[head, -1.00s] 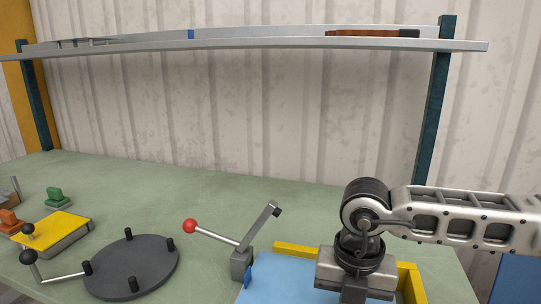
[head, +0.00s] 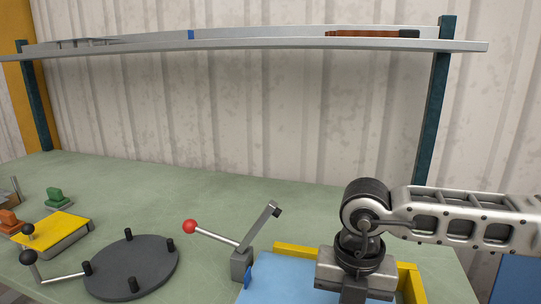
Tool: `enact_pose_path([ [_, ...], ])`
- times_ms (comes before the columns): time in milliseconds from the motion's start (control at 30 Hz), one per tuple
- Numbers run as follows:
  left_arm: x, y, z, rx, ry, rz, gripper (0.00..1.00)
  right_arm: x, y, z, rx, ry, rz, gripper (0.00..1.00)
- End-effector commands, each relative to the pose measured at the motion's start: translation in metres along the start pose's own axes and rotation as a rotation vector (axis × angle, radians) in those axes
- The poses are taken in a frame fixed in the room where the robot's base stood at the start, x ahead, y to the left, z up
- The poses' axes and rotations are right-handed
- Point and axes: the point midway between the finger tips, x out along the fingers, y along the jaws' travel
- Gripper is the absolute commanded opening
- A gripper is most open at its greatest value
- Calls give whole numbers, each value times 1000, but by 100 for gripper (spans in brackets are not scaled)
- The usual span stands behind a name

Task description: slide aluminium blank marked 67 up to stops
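A light blue flat plate (head: 275,277) lies at the bottom right of the head view, partly cut off by the frame's lower edge. I see no number on it, so I cannot tell whether it is the blank marked 67. Yellow bars border it, one along its back (head: 298,250) and one on its right side (head: 412,284). My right gripper (head: 354,296) points down over the plate near the right bar. Its fingertips are cut off by the lower edge, so its opening and any contact are hidden. My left gripper is out of view.
A clamp lever with a red knob (head: 190,226) stands left of the plate. A dark round disc with pegs (head: 130,267) and a yellow-topped block (head: 52,231) are further left. A shelf (head: 250,43) spans the back. The green bench's rear is clear.

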Motion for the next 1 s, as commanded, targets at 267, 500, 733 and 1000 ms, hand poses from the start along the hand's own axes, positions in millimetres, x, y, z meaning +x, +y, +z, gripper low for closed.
enact_pose_path([
  [267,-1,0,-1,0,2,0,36,0,0,0,0,0,0,0],
  [500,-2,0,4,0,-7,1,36,1,0,0,0,0,0,0],
  [733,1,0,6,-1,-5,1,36,5,0,0,0,0,0,0],
  [1000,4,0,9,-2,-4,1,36,9,0,0,0,0,0,0],
])
